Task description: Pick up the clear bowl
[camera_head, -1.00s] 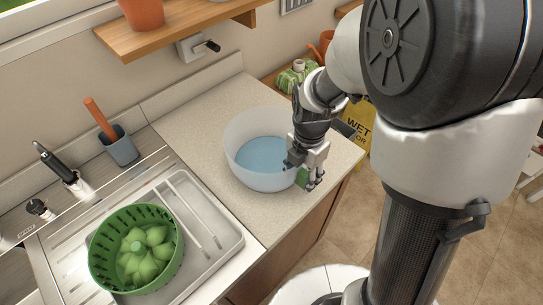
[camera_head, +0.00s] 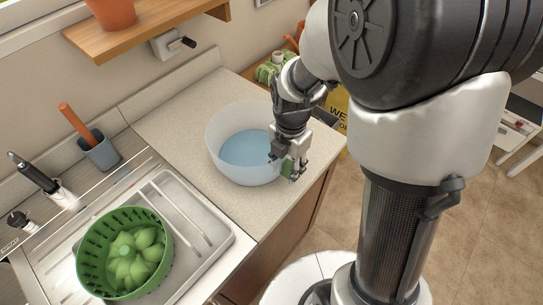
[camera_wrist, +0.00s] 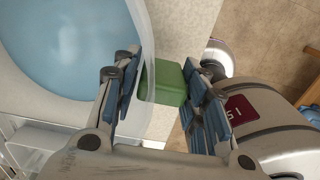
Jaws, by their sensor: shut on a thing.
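The clear bowl (camera_head: 222,155) is wide, translucent and bluish inside, and appears upright on the counter in the head view. My gripper (camera_head: 286,165) is at its right side, pointing down. In the wrist view the bowl's wall (camera_wrist: 147,45) passes between my gripper's fingers (camera_wrist: 165,95); the left finger is on the inner side, the right finger outside. A green block (camera_wrist: 168,82) also sits between the wall and the right finger, and it shows beside the fingertips in the head view (camera_head: 287,168). I cannot see exact contact at the fingertips.
A green colander (camera_head: 91,262) with green contents stands on the sink drainboard (camera_head: 222,238) at left. A grey cup (camera_head: 101,154) with an orange handle is behind it. A wooden shelf (camera_head: 150,38) hangs above the counter (camera_head: 165,110). The counter's right edge is close to the bowl.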

